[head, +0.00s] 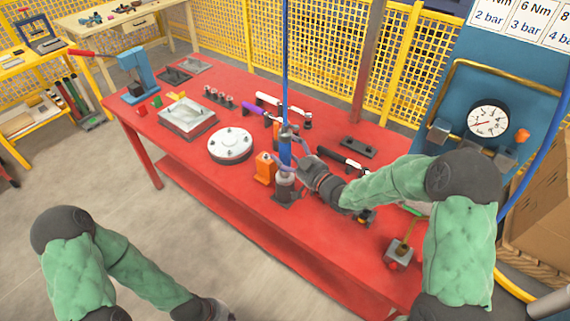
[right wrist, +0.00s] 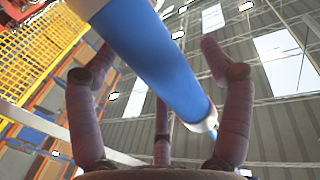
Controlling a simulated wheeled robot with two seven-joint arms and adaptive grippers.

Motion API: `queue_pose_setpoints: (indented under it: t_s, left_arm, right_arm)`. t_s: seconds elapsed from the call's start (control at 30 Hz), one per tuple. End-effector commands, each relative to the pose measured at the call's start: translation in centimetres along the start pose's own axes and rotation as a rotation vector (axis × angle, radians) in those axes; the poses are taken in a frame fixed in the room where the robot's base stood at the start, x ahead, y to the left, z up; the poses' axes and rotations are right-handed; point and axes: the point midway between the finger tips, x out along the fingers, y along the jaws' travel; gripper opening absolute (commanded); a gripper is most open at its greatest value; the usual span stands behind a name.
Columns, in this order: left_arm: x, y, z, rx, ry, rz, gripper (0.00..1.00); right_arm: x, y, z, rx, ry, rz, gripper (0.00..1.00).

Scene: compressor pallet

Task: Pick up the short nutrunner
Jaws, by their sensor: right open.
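A blue cylindrical tool, which I take to be the short nutrunner (head: 285,152), stands upright in a dark holder (head: 287,190) on the red table, below a vertical blue hose. My right gripper (head: 296,160) is at the tool, its fingers around the upper body. In the right wrist view, the blue body (right wrist: 155,65) passes between the spread fingers of the right gripper (right wrist: 160,85), with gaps on both sides. I see no firm grip. My left gripper (head: 222,312) is at the bottom edge, away from the table; its fingers are cut off or unclear.
An orange block (head: 265,168) stands close left of the holder. A round silver flange (head: 230,145) and metal tray (head: 187,117) lie further left. Black-and-white tools (head: 340,160) lie behind. A blue panel with a gauge (head: 488,119) rises at right. The table's front left is clear.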

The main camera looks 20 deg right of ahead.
Motion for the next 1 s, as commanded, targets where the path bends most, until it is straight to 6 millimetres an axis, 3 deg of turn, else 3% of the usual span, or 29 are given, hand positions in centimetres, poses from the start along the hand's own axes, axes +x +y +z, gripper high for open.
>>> queue_pose_setpoints:
  t_s: [0.3,0.6,1.0]
  left_arm:
    - [0.1,0.0,0.0,0.000,0.000,0.000,0.00]
    - [0.1,0.0,0.0,0.000,0.000,0.000,0.00]
    - [-0.3,0.1,0.0,0.000,0.000,0.000,0.00]
  right_arm:
    - [0.5,0.0,-0.1,0.000,0.000,0.000,0.80]
    - [0.5,0.0,-0.1,0.000,0.000,0.000,0.00]
    - [0.6,0.1,-1.4,-0.005,0.008,0.001,0.00]
